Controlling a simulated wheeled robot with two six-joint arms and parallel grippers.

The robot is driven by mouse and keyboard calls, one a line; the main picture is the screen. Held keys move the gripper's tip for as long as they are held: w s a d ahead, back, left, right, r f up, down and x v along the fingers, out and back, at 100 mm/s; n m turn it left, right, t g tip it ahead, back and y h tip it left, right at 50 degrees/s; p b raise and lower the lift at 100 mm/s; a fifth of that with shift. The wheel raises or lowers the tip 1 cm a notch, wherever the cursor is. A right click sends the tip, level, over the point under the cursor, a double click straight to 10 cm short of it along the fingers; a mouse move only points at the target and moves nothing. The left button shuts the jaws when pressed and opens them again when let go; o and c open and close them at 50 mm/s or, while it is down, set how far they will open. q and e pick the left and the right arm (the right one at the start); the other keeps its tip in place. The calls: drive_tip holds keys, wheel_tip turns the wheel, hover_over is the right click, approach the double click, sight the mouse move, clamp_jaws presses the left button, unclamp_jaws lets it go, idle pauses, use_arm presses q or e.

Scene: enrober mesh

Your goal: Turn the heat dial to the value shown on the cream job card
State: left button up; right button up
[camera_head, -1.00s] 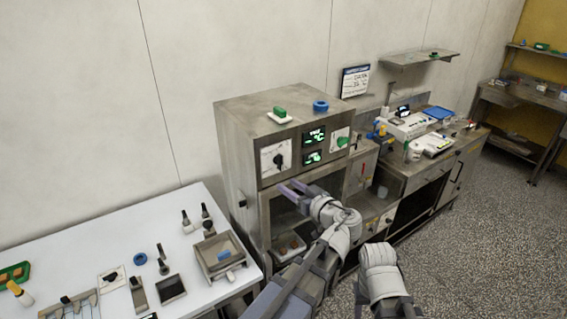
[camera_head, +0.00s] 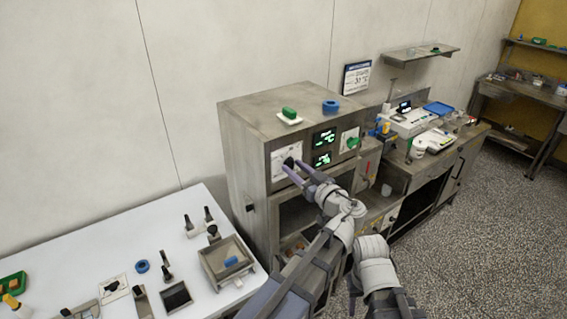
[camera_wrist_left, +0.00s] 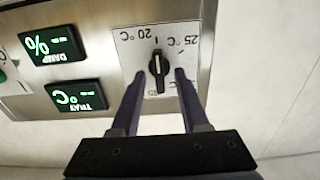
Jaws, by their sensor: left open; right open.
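The heat dial (camera_head: 288,162) is a black knob on a white plate at the left of the steel cabinet's front. In the left wrist view the dial (camera_wrist_left: 158,70) stands near upright, between upside-down 20 °C and 25 °C labels at the top; lower labels are partly hidden. My left gripper (camera_head: 296,168) is open at the dial. In the left wrist view its fingers (camera_wrist_left: 158,88) lie on either side of the knob with gaps. The job card (camera_head: 356,78), pale with a blue header, is on the wall; its °C value is too small to read surely. My right gripper's fingers are not seen.
Two green displays (camera_head: 323,147) sit right of the dial, with a green knob (camera_head: 353,143) beyond. A green block (camera_head: 289,113) and blue ring (camera_head: 330,106) lie on the cabinet top. A white table (camera_head: 90,250) with tools stands at left.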

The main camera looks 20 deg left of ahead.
use_arm(q)
drive_tip(key=shift+w+a, duration=0.3)
drive_tip(key=shift+a, duration=0.1)
drive_tip(key=shift+s+d, duration=0.15)
drive_tip(key=shift+d, duration=0.15)
drive_tip(key=shift+a, duration=0.1)
clamp_jaws()
